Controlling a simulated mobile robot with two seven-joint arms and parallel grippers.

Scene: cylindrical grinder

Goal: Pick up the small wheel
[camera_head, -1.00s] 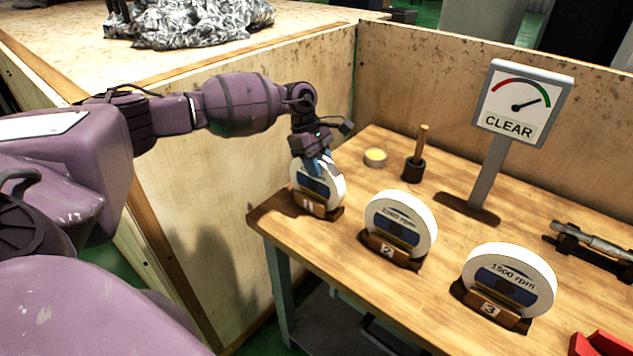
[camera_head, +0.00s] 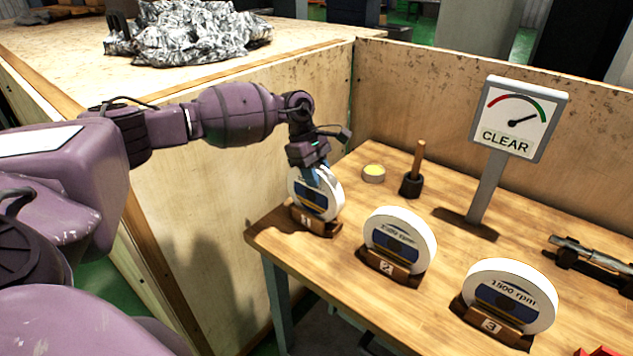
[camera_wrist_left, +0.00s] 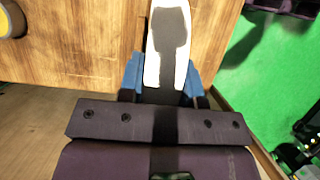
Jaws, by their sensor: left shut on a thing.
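The small wheel (camera_head: 325,205) is a white disc with a blue label. It stands upright in the wooden holder marked 1 (camera_head: 310,222) at the table's left corner. My left gripper (camera_head: 318,178) comes down on it from above and is shut on its upper rim. In the left wrist view the white and grey edge of the wheel (camera_wrist_left: 168,45) lies between the blue fingertips (camera_wrist_left: 165,78). Its lower part is hidden by the holder. I cannot tell whether it is lifted from the holder. My right gripper is not in view.
Two larger white wheels stand in holder 2 (camera_head: 386,266) and holder 3 (camera_head: 487,325) to the right. Behind are a yellow-topped tin (camera_head: 373,174), a wooden-handled mallet (camera_head: 413,170) and a gauge sign reading CLEAR (camera_head: 513,122). Plywood walls border the table (camera_head: 345,275).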

